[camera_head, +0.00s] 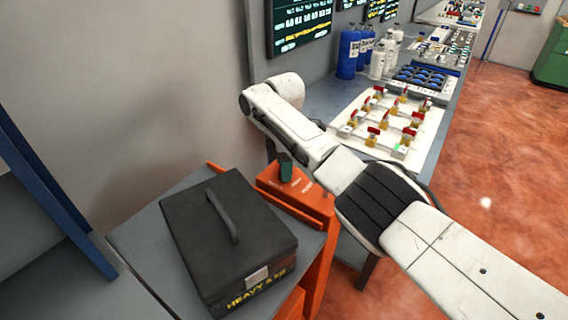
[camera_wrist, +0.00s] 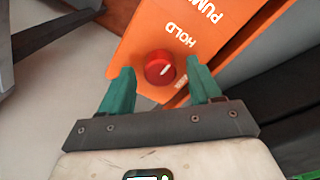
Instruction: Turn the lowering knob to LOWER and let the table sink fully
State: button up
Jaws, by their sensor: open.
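The lowering knob (camera_wrist: 159,67) is a round red knob with a white pointer line, on an orange panel (camera_wrist: 165,25) lettered HOLD and PUMP in the wrist view. A third, small label beside the knob is partly hidden by a finger. My gripper (camera_wrist: 162,82) is open, with its two green fingers on either side of the knob; I cannot tell whether they touch it. In the head view my gripper (camera_head: 286,167) is over the orange housing (camera_head: 300,196), and the knob is hidden there. The lift table (camera_head: 135,243) is grey and carries a black case (camera_head: 225,235) marked HEAVY.
A long bench (camera_head: 322,97) runs behind my arm, with a white valve board (camera_head: 385,148), blue bottles (camera_head: 349,52) and white bottles (camera_head: 378,62). A blue upright (camera_head: 50,195) stands at the left. The red floor (camera_head: 490,170) at the right is clear.

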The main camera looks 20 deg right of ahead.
jog(key=shift+f, duration=0.15)
jog(key=shift+c, duration=0.3)
jog(key=c, duration=1)
